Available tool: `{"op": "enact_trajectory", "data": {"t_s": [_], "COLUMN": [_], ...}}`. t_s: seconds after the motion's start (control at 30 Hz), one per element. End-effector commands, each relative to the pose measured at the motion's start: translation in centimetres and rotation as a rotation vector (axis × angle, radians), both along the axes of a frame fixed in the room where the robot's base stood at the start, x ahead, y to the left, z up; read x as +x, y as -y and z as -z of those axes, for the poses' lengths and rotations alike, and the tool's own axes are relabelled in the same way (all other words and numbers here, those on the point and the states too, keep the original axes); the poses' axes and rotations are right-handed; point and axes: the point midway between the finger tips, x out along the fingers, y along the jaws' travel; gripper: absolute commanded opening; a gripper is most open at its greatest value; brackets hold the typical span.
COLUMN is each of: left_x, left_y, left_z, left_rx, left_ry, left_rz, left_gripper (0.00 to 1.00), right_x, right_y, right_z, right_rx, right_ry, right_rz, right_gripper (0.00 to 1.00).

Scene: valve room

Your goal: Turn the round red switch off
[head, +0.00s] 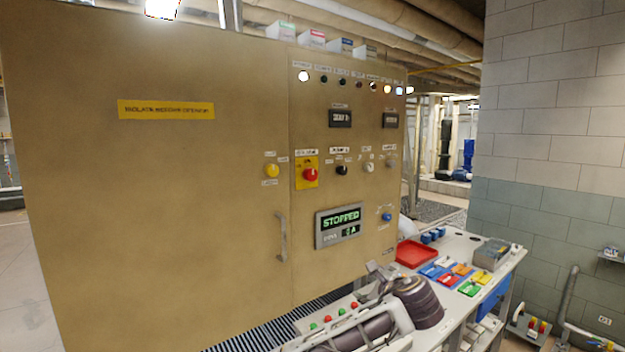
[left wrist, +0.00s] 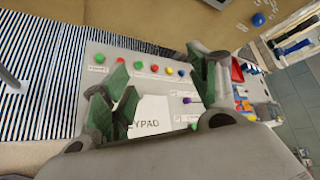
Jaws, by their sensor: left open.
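The round red switch (head: 310,174) sits on a yellow plate on the front of a tan cabinet (head: 220,220), in the head view. Its exact turned position is too small to tell. My left gripper (head: 385,283) is low in front of the cabinet, below and to the right of the switch, and apart from it. In the left wrist view my left gripper (left wrist: 160,88) shows its green-padded fingers spread open with nothing between them, above a panel of coloured buttons (left wrist: 145,68). The red switch is not recognisable in that view. My right gripper is not in view.
A yellow knob (head: 271,171), a black knob (head: 342,170) and a blue button (head: 387,217) are near the switch. A lit display (head: 340,225) reads STOPPED. A cabinet handle (head: 281,237) sticks out. A bench with a red tray (head: 415,253) stands right.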

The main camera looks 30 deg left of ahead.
Motion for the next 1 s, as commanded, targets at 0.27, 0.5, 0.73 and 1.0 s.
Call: {"op": "enact_trajectory", "data": {"t_s": [0.27,0.5,0.73,1.0], "left_x": [2.0,2.9,3.2,2.6], "left_y": [-2.4,-4.8,-7.2,-10.0], "left_z": [-6.4,-12.1,-17.9,-24.3], "left_rx": [0.179,0.322,0.446,0.562], "left_ry": [0.005,0.000,-0.013,-0.034], "left_rz": [-0.035,-0.088,-0.158,-0.254], "left_gripper": [0.60,0.60,0.60,0.60], "right_x": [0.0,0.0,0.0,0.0], "right_y": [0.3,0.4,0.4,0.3], "right_z": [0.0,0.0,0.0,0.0], "right_rx": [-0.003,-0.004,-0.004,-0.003], "right_ry": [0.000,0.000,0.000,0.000], "right_rz": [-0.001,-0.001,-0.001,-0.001], "right_gripper": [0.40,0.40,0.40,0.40]}}
